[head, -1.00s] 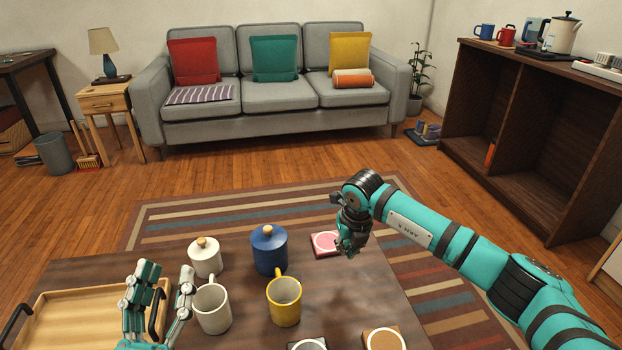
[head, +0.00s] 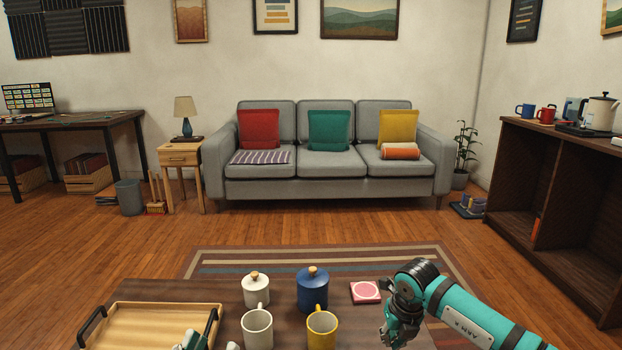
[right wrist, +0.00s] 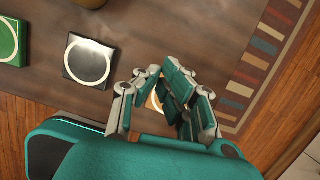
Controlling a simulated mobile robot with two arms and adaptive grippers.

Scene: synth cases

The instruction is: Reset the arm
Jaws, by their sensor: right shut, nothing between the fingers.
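My right gripper (head: 393,338) reaches in from the right in the head view, low over the dark table (head: 345,338), right of the yellow mug and near the pink coaster (head: 365,292). In the right wrist view its fingers (right wrist: 165,80) are closed together with nothing held; a coaster (right wrist: 152,103) shows partly behind them. My left gripper (head: 208,336) is at the bottom edge of the head view, by the tray's right side. It is mostly cut off, so its opening cannot be judged.
A wooden tray (head: 150,308) with black handles lies left. A white jar (head: 256,290), blue jar (head: 312,292), white mug (head: 257,329) and yellow mug (head: 321,330) stand mid-table. Black (right wrist: 88,60) and green (right wrist: 8,42) coasters lie beside my right gripper. A sofa (head: 335,178) stands beyond.

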